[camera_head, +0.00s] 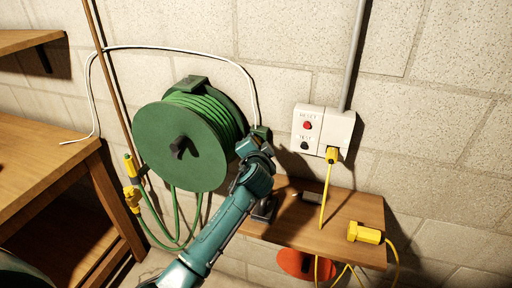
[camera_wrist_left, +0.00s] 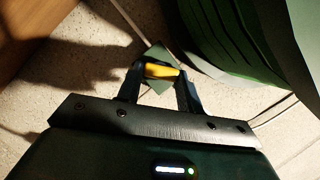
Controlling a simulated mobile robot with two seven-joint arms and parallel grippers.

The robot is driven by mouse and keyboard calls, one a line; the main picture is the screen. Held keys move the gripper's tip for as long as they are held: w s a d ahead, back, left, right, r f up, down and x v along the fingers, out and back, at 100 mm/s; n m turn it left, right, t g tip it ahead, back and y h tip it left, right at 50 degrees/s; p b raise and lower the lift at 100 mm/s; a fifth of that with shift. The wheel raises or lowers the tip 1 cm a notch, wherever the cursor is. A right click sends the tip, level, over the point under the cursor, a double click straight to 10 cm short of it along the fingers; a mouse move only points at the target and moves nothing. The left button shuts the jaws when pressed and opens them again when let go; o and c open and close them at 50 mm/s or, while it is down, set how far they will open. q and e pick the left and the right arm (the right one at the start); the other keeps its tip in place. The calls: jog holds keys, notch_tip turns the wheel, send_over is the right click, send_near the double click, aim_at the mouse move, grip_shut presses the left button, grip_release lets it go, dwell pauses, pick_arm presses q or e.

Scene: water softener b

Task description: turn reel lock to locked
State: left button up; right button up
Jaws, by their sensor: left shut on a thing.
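A green hose reel (camera_head: 180,147) with a dark crank handle (camera_head: 183,147) is mounted on the wall. My left gripper (camera_head: 262,136) is at the right side of the reel, close to the wall. In the left wrist view, my left gripper (camera_wrist_left: 160,74) is shut on a small yellow lever (camera_wrist_left: 161,71), which looks like the reel lock. The lever lies crosswise between the fingertips, in front of a green plate (camera_wrist_left: 155,53). In the head view the gripper hides the lever. My right gripper is in neither view.
The reel's green drum (camera_wrist_left: 225,40) is close on the right in the wrist view. A white outlet box (camera_head: 322,130) with a yellow plug (camera_head: 332,155) is right of the gripper. A wooden shelf (camera_head: 350,205) is below, and a workbench (camera_head: 45,165) is at left.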

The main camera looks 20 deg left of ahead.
pick_arm(q)
jog(key=m+b, duration=0.1)
jog(key=m, duration=0.1)
jog(key=m+t+y+b, duration=0.1)
jog(key=m, duration=0.1)
jog(key=m+t+y+b, duration=0.1)
jog(key=m+b, duration=0.1)
jog(key=shift+d+f, duration=0.1)
jog(key=shift+f, duration=0.3)
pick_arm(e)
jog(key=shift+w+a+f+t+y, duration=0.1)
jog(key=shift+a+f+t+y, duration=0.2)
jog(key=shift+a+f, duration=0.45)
pick_arm(q)
jog(key=shift+m, duration=0.3)
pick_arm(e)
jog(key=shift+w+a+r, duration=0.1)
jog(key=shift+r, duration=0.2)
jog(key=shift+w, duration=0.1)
pick_arm(q)
jog(key=o, duration=1)
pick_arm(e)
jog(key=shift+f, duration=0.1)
